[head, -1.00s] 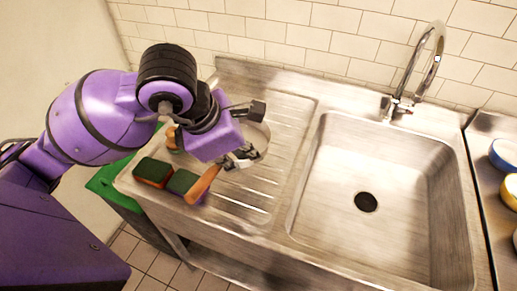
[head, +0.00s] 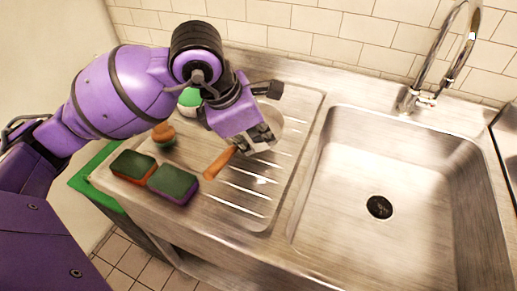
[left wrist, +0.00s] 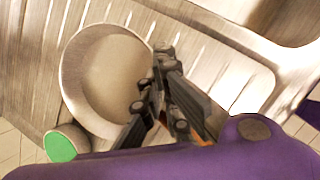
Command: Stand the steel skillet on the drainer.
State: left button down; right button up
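The steel skillet (head: 294,123) is a round, pale pan with an orange-brown handle (head: 217,163). It is over the ribbed steel drainer (head: 235,205) left of the sink; I cannot tell whether its base touches. My left gripper (head: 263,139) is at the handle near the pan and hides that joint. In the left wrist view the pan's open bowl (left wrist: 112,78) faces the camera, and the handle passes between the black fingers (left wrist: 152,88), which look shut on it. My right gripper is not in view.
Two green-topped sponges (head: 133,165) (head: 173,182) lie at the drainer's front left. A small orange-brown item (head: 164,133) and a green-and-white item (head: 189,98) stand behind them. The sink basin (head: 400,165) is empty, with a tall tap (head: 455,65) behind it.

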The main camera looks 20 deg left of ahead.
aim_at(258, 149)
pick_arm(q)
jog(key=shift+w+f, duration=0.4)
jog(key=shift+f, duration=0.05)
notch_tip(258, 149, down, 3)
jog(key=shift+w+r, duration=0.1)
jog(key=shift+r, duration=0.1)
jog(key=shift+f, duration=0.3)
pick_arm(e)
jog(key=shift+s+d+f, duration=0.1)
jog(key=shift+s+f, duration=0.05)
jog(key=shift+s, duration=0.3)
pick_arm(q)
jog(key=c, duration=2.5)
grip_release()
jog(key=shift+f, duration=0.15)
jog(key=o, duration=0.5)
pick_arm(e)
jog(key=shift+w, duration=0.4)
